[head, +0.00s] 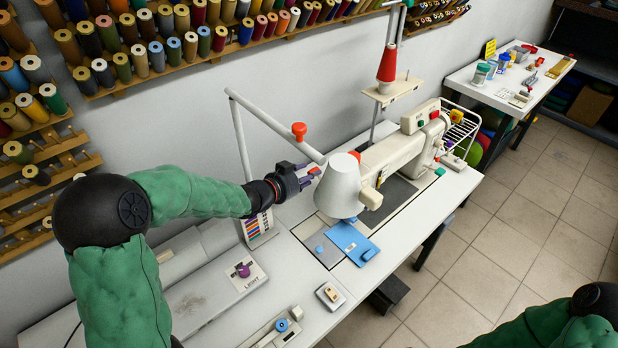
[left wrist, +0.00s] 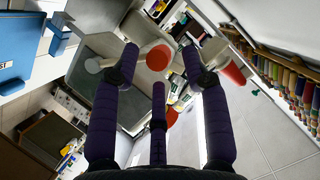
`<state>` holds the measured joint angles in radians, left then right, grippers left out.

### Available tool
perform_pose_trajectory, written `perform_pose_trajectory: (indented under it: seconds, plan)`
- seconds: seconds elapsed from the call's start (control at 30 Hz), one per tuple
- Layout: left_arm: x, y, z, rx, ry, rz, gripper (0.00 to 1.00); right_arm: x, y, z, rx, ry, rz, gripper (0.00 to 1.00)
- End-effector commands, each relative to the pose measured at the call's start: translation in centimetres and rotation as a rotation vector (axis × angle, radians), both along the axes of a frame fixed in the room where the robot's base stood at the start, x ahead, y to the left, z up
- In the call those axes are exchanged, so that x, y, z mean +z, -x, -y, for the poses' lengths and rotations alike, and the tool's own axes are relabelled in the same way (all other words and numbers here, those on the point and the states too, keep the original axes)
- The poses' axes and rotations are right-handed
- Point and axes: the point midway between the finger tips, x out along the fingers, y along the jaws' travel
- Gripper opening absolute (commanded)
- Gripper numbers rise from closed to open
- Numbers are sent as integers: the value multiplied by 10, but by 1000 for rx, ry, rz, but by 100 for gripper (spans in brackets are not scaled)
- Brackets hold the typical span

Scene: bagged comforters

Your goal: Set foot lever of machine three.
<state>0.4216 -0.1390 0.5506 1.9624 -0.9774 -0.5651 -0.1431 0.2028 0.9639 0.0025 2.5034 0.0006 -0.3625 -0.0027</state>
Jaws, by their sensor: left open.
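A white sewing machine (head: 405,150) stands on a long white table, with a red thread cone (head: 387,62) on the stand behind it. I cannot make out its foot lever; the white lamp shade (head: 338,186) hides the needle end. My left gripper (head: 312,171) is behind and left of the shade, fingers toward the machine. In the left wrist view my left gripper (left wrist: 162,62) has its purple fingers spread, with red and white parts beyond the tips. I cannot tell whether they touch anything. My right arm (head: 570,322) shows at the lower right; its gripper is out of view.
The lamp arm with a red knob (head: 299,130) crosses just above my left gripper. A blue plate (head: 352,243) lies before the machine. A side table (head: 505,85) stands at back right.

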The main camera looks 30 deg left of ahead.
Motion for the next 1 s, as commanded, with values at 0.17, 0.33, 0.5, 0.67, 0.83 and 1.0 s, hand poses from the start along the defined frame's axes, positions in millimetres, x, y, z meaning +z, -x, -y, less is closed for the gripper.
perform_pose_trajectory:
  seconds: [0.17, 0.33, 0.5, 0.67, 0.83, 1.0]
  plan:
    - [-5, -11, 3, 0, 0, -1, 46, -5, 0, 0, 0, 0, 0, 40]
    - [-4, -13, 3, 1, 0, 0, 46, -5, 0, 0, 0, 0, 0, 40]
    - [-4, -13, 3, 0, 0, -1, 37, -5, 0, 0, 0, 0, 0, 40]
    - [-4, -13, 3, 0, -1, 1, 0, -5, 0, 0, 0, 0, 0, 40]
    - [-2, -13, 2, 1, 0, 4, 0, -4, 0, 0, 0, 0, 0, 40]
    - [-1, -14, 1, 2, 13, -1, 0, 2, 0, 0, 0, 0, 0, 40]
